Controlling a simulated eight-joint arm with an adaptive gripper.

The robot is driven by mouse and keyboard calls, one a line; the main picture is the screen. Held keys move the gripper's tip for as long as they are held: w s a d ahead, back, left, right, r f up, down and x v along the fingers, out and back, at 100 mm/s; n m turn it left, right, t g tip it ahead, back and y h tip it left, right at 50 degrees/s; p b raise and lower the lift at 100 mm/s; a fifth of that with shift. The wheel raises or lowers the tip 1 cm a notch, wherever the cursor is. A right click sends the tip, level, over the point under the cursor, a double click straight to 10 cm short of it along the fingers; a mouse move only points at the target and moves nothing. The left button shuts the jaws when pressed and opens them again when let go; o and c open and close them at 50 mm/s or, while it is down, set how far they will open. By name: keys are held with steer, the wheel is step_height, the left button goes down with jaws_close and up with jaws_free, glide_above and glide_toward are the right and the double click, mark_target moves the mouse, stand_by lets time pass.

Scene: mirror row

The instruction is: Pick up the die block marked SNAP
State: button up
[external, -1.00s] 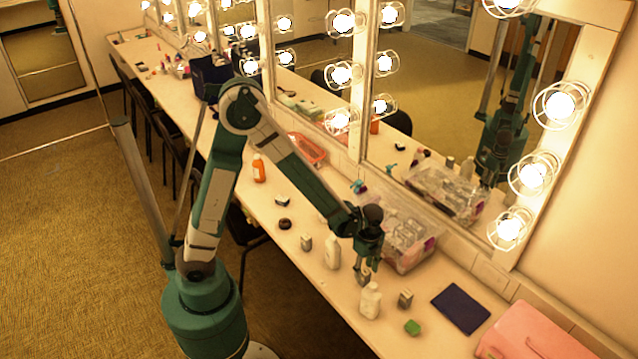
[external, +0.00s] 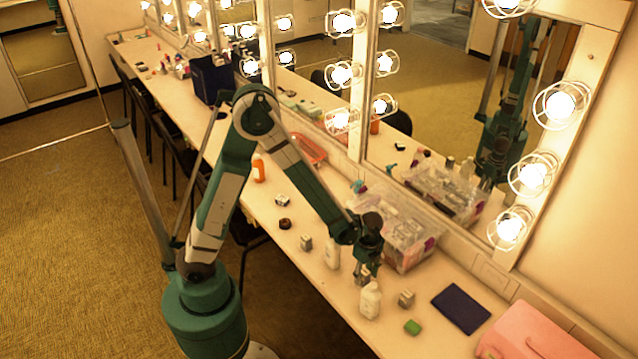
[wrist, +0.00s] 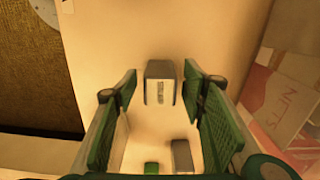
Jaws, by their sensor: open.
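A small grey block (wrist: 160,83) with a pale, lettered label stands on the pale counter, centred in the wrist view. The lettering is too small to read surely. My gripper (wrist: 160,92) is open, with one green-padded finger on each side of the block and gaps on both sides. Another grey block (wrist: 182,155) and a green block (wrist: 151,168) show at the wrist view's bottom; both are apart from the fingers.
A dark blue flat item (external: 461,308) and a pink case (external: 532,335) lie to the right. The counter's front edge is near.

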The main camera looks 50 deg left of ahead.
mark_target(365, 272)
steer(key=c, duration=1.1)
steer(key=shift+r, duration=0.1)
steer(key=shift+c, duration=0.2)
steer(key=shift+r+p, duration=0.8)
steer(key=shift+r, duration=4.1)
